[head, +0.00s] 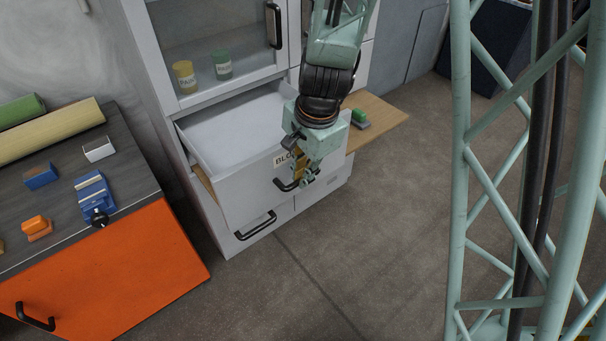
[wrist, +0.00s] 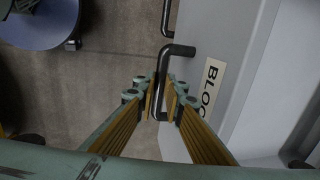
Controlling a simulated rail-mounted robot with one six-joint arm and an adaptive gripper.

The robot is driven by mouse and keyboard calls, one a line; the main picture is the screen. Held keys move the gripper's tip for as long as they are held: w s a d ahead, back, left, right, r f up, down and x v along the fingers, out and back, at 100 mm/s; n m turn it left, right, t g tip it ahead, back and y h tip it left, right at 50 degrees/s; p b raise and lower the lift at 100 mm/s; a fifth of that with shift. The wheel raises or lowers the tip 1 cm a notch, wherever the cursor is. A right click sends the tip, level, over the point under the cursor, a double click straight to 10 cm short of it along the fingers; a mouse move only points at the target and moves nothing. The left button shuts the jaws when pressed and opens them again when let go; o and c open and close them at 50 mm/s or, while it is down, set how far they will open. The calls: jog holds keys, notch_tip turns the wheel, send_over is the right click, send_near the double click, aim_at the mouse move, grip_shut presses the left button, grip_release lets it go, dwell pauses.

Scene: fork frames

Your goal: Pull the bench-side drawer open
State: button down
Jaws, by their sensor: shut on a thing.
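The bench-side drawer (head: 228,190) is the white upper drawer of the cabinet's left column, with a label beginning "BLO". It stands pulled out, and its white inside looks empty. Its black bar handle (head: 284,184) is partly hidden by my gripper (head: 302,175) in the head view. In the wrist view, the yellow-padded fingers of my gripper (wrist: 163,97) are on both sides of the handle (wrist: 178,50), closed on its bar. The drawer front (wrist: 205,60) with the label lies just right of the fingers.
A lower drawer handle (head: 256,226) sits beneath. A wooden board (head: 385,112) carrying a green-and-grey item (head: 358,116) juts out at right. The dark-topped bench (head: 60,215) with an orange front stands left. Floor (head: 350,245) before the cabinet is clear. Two jars (head: 185,77) stand behind glass.

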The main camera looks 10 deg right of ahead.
jog(key=c, duration=2.7)
grip_release()
jog(key=shift+r, duration=0.15)
jog(key=r, duration=0.3)
jog(key=s+r, duration=0.1)
jog(key=r, duration=0.3)
jog(key=s+d+r, duration=0.1)
jog(key=r, duration=0.3)
jog(key=shift+d+r, duration=0.1)
jog(key=shift+r, duration=0.1)
jog(key=shift+r, duration=0.15)
